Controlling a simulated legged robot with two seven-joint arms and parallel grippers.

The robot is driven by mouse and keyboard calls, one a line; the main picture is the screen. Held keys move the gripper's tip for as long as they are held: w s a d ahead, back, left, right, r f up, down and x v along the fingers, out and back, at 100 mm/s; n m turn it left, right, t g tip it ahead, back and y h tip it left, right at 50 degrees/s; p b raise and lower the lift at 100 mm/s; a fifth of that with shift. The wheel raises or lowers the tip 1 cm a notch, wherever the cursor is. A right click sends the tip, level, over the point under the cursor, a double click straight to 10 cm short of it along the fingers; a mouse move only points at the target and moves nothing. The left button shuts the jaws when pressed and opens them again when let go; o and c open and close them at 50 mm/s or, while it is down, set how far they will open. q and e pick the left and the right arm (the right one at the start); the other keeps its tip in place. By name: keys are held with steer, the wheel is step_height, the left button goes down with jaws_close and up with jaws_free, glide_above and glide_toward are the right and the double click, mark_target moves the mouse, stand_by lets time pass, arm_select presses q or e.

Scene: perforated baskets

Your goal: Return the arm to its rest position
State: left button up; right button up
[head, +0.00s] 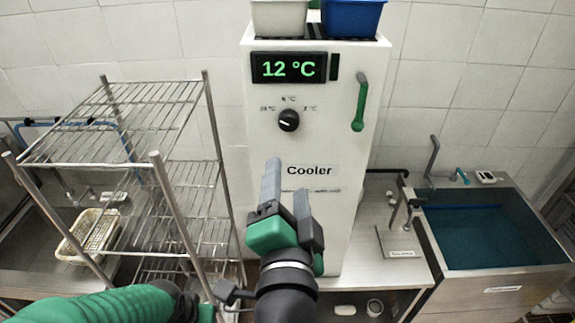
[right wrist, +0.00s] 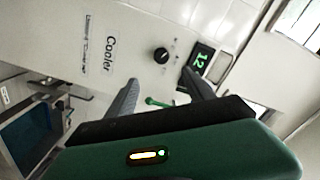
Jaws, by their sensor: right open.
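My right gripper (head: 290,188) is raised in front of the white cooler (head: 340,215), pointing up toward its front. In the right wrist view its two fingers (right wrist: 160,88) are apart with nothing held between them. The cooler's green lever (head: 359,103) shows beyond the finger gap in the right wrist view (right wrist: 158,102). My left arm (head: 115,305) comes in low at the left. Its end (head: 212,305) is partly cut off by the bottom edge, and its finger state is unclear.
The cooler's display (head: 289,68) reads 12 °C, above a black knob (head: 288,120). A wire rack (head: 115,135) stands left, with a perforated basket (head: 90,235) behind it. A sink (head: 490,225) with dark water is right. A white bin (head: 279,18) and blue bin (head: 352,18) top the cooler.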

steer(key=shift+s, duration=0.25)
steer(key=shift+w+f, duration=0.1)
steer(key=shift+w, duration=0.1)
steer(key=w+d+f+n+g+y+b, duration=0.1)
steer(key=w+f+n+g+b, duration=0.15)
steer(key=f, duration=0.65)
steer(key=w+d+f+n+g+y+b, duration=0.1)
steer(key=f+n+b, duration=0.2)
steer(key=f, duration=0.5)
steer(key=w+d+f+n+g+y+b, duration=0.1)
steer(key=w+f+n+g+b, duration=0.15)
steer(key=f, duration=0.65)
steer(key=s+d+f+n+g+h+b, duration=0.1)
steer(key=s+d+f+g+b, duration=0.1)
steer(key=f, duration=0.5)
steer(key=s+d+f+n+g+h+b, duration=0.1)
steer(key=s+d+f+g+b, duration=0.1)
steer(key=s+d+f+g, duration=0.2)
steer(key=s+d+f+n+g+h+b, duration=0.1)
steer(key=s+d+f+g+b, duration=0.1)
steer(key=s+d+f, duration=0.5)
steer(key=d+f+g, duration=0.1)
steer(key=d+f, duration=0.3)
steer(key=f, duration=0.1)
steer(key=shift+s, duration=0.25)
steer(key=shift+a, duration=0.15)
